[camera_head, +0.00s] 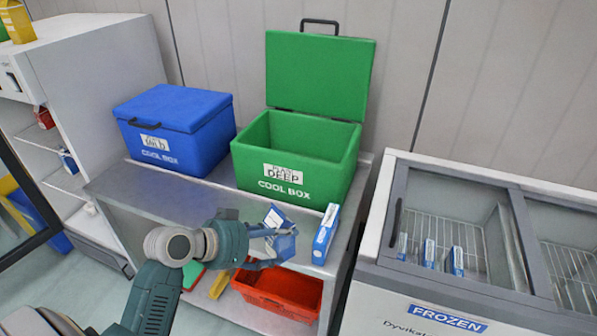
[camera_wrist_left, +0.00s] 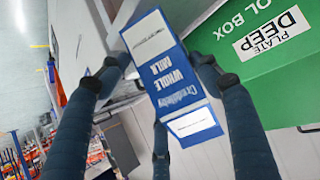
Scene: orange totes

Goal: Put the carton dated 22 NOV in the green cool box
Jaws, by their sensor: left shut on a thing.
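My left gripper (camera_head: 268,245) is shut on a blue and white carton (camera_head: 285,243), above the front edge of the steel counter. In the left wrist view the carton (camera_wrist_left: 172,72) is tilted between the fingers of my gripper (camera_wrist_left: 160,88) and reads WHOLE MILK; no date on it is legible. The green cool box (camera_head: 295,165) stands on the counter with its lid (camera_head: 318,72) raised, behind the held carton. It also shows in the left wrist view (camera_wrist_left: 240,78). A second blue and white carton (camera_head: 326,235) stands on the counter's right; its date is unreadable. My right gripper is out of view.
A closed blue cool box (camera_head: 178,130) stands left of the green one. A freezer (camera_head: 440,290) marked FROZEN stands at right with several cartons inside. A red tote (camera_head: 285,290) sits on the shelf below the counter (camera_head: 215,198). An open fridge (camera_head: 95,60) is at left.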

